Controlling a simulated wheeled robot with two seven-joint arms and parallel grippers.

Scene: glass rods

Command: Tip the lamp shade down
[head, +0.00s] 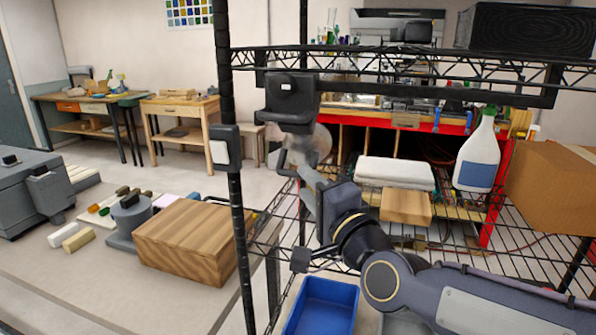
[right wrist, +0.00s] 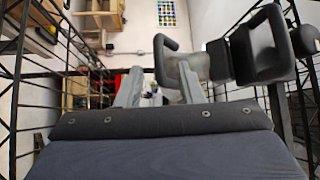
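The black lamp (head: 291,98) is fixed at the shelf's upper rail beside the post. A cloudy, translucent part (head: 318,146) and a dark looped handle (head: 275,160) hang below it. In the right wrist view the lamp's dark housing (right wrist: 262,48) is at upper right, with the looped handle (right wrist: 160,62) extending left. My right gripper (head: 299,172) is just below the lamp, its fingers pointing up. In the right wrist view its fingers (right wrist: 158,85) are apart, and the handle's side bar shows in the gap. I cannot tell whether they touch. My left gripper is out of view.
The wire shelf's black post (head: 235,240) and upper rail (head: 400,65) border the arm. A blue bin (head: 322,306), white towels (head: 394,172), a spray bottle (head: 478,155) and a cardboard box (head: 556,185) are close by.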

